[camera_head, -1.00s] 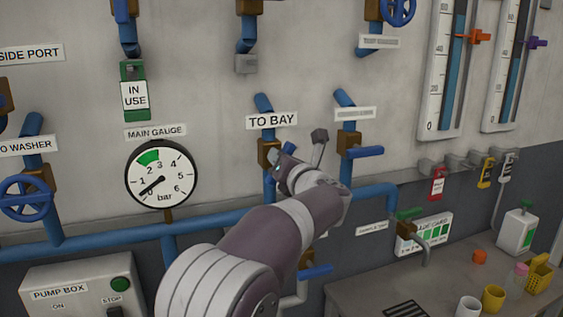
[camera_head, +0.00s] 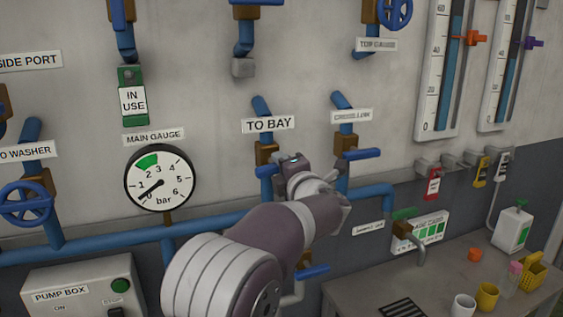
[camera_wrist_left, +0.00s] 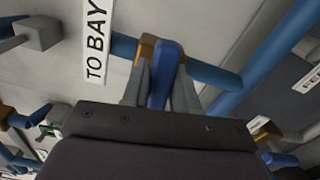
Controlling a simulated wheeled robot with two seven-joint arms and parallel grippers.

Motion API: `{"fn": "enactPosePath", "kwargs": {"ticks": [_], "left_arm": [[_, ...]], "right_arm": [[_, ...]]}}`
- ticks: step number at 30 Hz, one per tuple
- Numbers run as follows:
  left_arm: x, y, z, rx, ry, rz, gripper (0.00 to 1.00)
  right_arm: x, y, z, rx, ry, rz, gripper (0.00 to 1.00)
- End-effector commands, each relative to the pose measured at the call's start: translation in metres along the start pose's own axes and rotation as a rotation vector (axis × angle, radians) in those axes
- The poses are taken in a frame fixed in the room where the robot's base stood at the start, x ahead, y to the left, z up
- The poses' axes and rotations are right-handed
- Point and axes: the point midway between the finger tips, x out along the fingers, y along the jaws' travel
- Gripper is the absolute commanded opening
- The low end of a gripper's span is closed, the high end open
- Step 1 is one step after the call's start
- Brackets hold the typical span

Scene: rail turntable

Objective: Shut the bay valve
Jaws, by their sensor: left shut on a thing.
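The bay valve sits on a blue pipe under the TO BAY label (camera_head: 270,124), with a brass body (camera_head: 267,152). Its blue lever handle (camera_wrist_left: 165,62) shows in the left wrist view, between the two grey fingers of my left gripper (camera_wrist_left: 161,88). The gripper is shut on the handle. In the head view my left gripper (camera_head: 293,168) is at the valve, just below the brass body, and my wrist hides most of the lever. My right gripper is in neither view.
To the right a neighbouring valve has its blue lever (camera_head: 362,154) turned crosswise to its pipe. The main gauge (camera_head: 160,178) is to the left, its needle near zero. A horizontal blue pipe (camera_head: 120,238) runs below. A bench (camera_head: 355,297) with cups stands lower right.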

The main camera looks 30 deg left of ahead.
Motion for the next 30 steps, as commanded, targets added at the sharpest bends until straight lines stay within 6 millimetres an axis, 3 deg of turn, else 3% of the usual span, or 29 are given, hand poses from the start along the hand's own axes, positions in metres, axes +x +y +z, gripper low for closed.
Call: {"fn": "enactPosePath", "kwargs": {"ticks": [12,27,28,30], "left_arm": [[0.0000,-0.0003,0.0003,0.155,-0.001,0.002,0.00],[0.0000,-0.0012,0.0001,0.172,-0.001,0.001,0.00],[0.0000,-0.0013,0.0001,0.172,-0.001,0.001,0.32],[0.0000,-0.0013,0.0001,0.172,-0.001,0.001,0.49]], "right_arm": [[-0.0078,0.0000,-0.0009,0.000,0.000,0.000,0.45],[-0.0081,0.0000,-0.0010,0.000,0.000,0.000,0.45],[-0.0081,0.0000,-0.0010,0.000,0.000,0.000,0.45],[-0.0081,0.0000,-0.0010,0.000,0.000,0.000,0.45]]}}
